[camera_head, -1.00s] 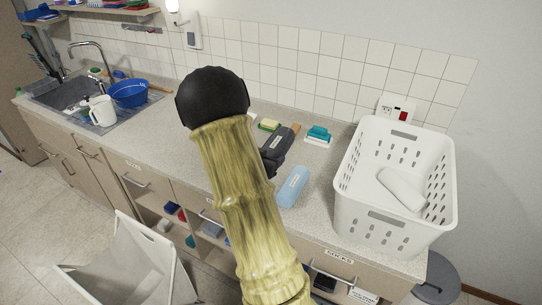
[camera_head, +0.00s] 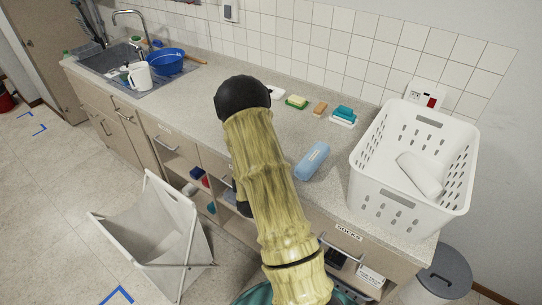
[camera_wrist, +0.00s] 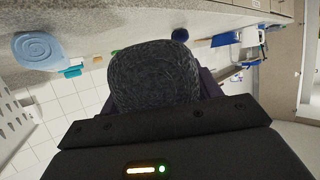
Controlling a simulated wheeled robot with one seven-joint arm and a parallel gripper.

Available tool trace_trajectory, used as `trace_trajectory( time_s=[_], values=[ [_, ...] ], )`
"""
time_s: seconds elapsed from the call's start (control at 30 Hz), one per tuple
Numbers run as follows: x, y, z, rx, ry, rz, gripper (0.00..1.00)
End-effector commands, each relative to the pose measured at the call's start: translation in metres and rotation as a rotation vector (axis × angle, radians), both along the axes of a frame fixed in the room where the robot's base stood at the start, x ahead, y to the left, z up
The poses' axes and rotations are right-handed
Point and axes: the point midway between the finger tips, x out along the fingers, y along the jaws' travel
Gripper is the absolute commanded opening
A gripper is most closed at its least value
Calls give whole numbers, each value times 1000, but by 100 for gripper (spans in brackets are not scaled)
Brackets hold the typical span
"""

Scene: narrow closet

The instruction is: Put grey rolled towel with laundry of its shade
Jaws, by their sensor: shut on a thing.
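A white plastic basket (camera_head: 398,196) on the counter's right end holds a white roll (camera_head: 420,174). A pale fabric hamper (camera_head: 150,232) stands open on the floor; its visible inside shows no laundry. A light blue rolled towel (camera_head: 312,160) lies on the counter and shows in the wrist view (camera_wrist: 40,50).
The counter (camera_head: 225,105) carries soap and sponges (camera_head: 343,116) at the back, plus a blue bowl (camera_head: 164,62) and white jug (camera_head: 139,76) near the sink. Open shelves below hold small coloured items. A grey lidded bin (camera_head: 446,272) stands at lower right.

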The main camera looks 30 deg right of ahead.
Motion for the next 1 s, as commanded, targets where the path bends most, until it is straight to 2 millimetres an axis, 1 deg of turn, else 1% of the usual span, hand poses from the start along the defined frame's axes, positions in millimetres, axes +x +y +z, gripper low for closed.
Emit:
trace_trajectory(
  time_s=[0.03,0.07,0.1,0.17,0.2,0.27,0.3,0.4,0.5,0.6,0.7,1.0],
  values=[
    [0,21,-19,3,7,64,34],
    [0,32,-27,2,8,103,34],
    [0,48,-39,3,7,155,34],
    [-2,72,-58,4,7,228,34],
    [-4,87,-72,3,7,274,34],
    [-8,107,-94,3,5,336,34],
    [-11,119,-110,2,5,370,34],
    [-15,137,-138,1,2,424,34],
    [-18,146,-158,0,0,451,34],
    [-19,151,-168,-2,-1,466,34],
    [-20,153,-171,-2,-1,472,34],
    [-20,152,-169,-2,-1,470,34]
  ],
)
